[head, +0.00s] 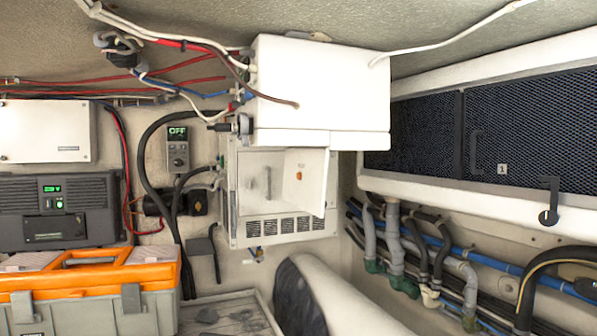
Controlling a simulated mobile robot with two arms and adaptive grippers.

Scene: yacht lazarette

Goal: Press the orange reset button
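A small orange spot, which looks like the orange button (299,175), shows in the head view on the pale inner face of a white wall unit (283,228) near the middle. It is too small to make out its shape clearly. A white flap or panel (312,190) stands out at the unit's right side, close by the orange spot. Neither of my grippers is in view.
A large white box (318,95) juts out above the unit. An orange and grey toolbox (90,290) stands at lower left. A grey control with a green "OFF" display (177,148) is on the wall. A mesh-fronted locker (500,130) and pipes (395,235) line the right.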

